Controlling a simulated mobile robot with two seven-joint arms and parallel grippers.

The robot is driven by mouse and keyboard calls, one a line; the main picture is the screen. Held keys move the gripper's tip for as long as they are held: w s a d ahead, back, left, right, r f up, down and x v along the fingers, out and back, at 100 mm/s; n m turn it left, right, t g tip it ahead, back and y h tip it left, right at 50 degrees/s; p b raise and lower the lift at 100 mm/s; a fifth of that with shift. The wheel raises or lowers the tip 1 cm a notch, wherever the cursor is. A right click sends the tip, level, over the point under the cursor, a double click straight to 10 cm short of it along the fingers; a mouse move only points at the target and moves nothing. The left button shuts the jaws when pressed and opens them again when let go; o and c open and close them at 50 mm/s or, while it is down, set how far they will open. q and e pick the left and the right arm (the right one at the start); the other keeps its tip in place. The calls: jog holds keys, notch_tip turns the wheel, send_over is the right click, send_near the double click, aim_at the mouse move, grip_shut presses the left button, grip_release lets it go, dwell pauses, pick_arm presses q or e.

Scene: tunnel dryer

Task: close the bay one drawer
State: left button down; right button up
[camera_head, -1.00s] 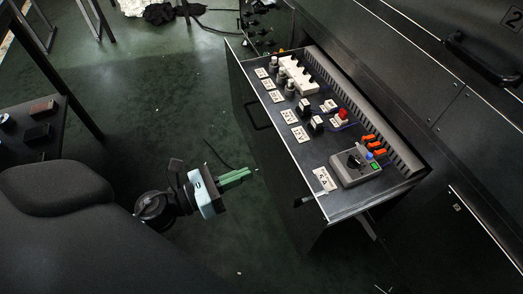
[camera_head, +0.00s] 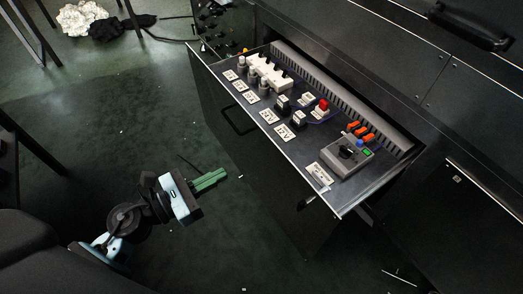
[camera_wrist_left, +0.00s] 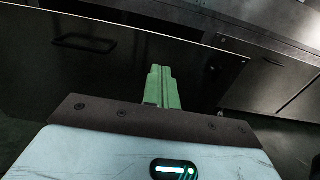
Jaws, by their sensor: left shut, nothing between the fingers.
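The bay one drawer (camera_head: 222,122) stands pulled out from the dark cabinet in the head view. Its top panel carries switches, labels and a grey control box (camera_head: 347,152). A black handle (camera_head: 240,121) is on its front face, and this handle also shows at the upper left of the left wrist view (camera_wrist_left: 84,43). My left gripper (camera_head: 222,174) has green fingers pressed together with nothing between them. It points at the drawer front, to the right of the handle in the wrist view, with a gap visible in the head view. My right gripper is not in view.
The cabinet face with another black handle (camera_head: 468,28) is at the upper right. White cloth (camera_head: 82,18) and black cloth (camera_head: 108,28) lie on the floor at the upper left. The green floor left of the drawer is mostly clear.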

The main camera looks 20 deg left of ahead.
aim_at(274, 146)
pick_arm(q)
jog(key=x, duration=1.2)
jog(key=shift+d, duration=0.1)
jog(key=shift+w+d, duration=0.15)
jog(key=shift+w, duration=0.1)
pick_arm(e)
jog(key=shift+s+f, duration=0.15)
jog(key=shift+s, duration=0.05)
